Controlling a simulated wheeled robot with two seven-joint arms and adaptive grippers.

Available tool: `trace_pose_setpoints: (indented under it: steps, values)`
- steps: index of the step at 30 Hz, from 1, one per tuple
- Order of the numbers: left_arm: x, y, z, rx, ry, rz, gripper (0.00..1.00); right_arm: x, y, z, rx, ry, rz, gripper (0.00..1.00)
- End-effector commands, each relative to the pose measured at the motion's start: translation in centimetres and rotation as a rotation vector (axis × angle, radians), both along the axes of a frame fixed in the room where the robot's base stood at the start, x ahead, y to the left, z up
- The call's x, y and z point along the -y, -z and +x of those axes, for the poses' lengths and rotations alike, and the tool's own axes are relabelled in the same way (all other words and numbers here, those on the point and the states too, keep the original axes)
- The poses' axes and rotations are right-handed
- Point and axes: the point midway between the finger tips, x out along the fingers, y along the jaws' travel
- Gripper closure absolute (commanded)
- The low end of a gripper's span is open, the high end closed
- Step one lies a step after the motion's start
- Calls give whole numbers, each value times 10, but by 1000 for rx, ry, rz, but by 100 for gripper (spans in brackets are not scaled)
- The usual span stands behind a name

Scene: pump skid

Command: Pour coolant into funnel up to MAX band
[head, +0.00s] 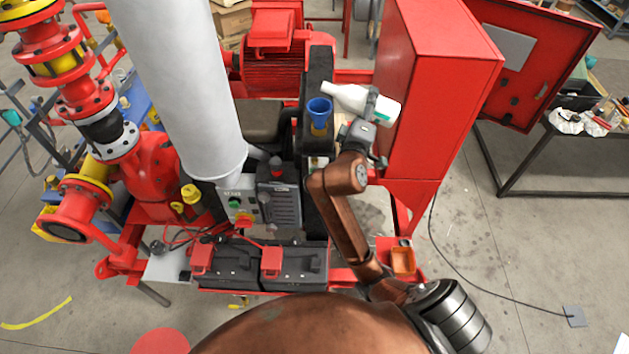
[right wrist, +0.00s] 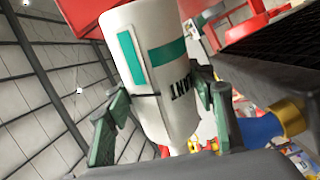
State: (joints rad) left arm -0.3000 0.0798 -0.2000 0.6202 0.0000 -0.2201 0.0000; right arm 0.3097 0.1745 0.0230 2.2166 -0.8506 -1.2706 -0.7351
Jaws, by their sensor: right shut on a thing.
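A white coolant bottle (head: 352,98) with a teal label lies tipped nearly on its side, its narrow neck pointing left in the head view. My right gripper (head: 371,108) is shut around its body. In the right wrist view the bottle (right wrist: 148,65) sits between the two fingers of the right gripper (right wrist: 165,118). The blue funnel (head: 319,106) stands upright, just below and left of the bottle; the neck end appears near and above it. The funnel (right wrist: 262,128) also shows in the wrist view. No liquid stream is visible. I cannot make out a MAX band. My left gripper is out of view.
A red cabinet (head: 432,95) stands close to the right of the bottle, its door (head: 530,50) open. A dark post (head: 318,65) rises behind the funnel. A large pale cylinder (head: 185,80) stands at left. Black boxes (head: 295,265) and a control box (head: 240,205) sit below.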

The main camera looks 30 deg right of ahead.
Motion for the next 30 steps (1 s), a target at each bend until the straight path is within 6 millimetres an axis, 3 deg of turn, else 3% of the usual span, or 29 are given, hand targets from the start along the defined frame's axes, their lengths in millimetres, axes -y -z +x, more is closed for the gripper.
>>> trace_pose_setpoints:
  steps: [4,16,30]
  values:
    - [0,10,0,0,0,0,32,0,7,0,86,-2,81,81]
    - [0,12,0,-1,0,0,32,0,7,0,118,0,111,81]
    - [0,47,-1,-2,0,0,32,-9,28,8,324,-1,313,81]
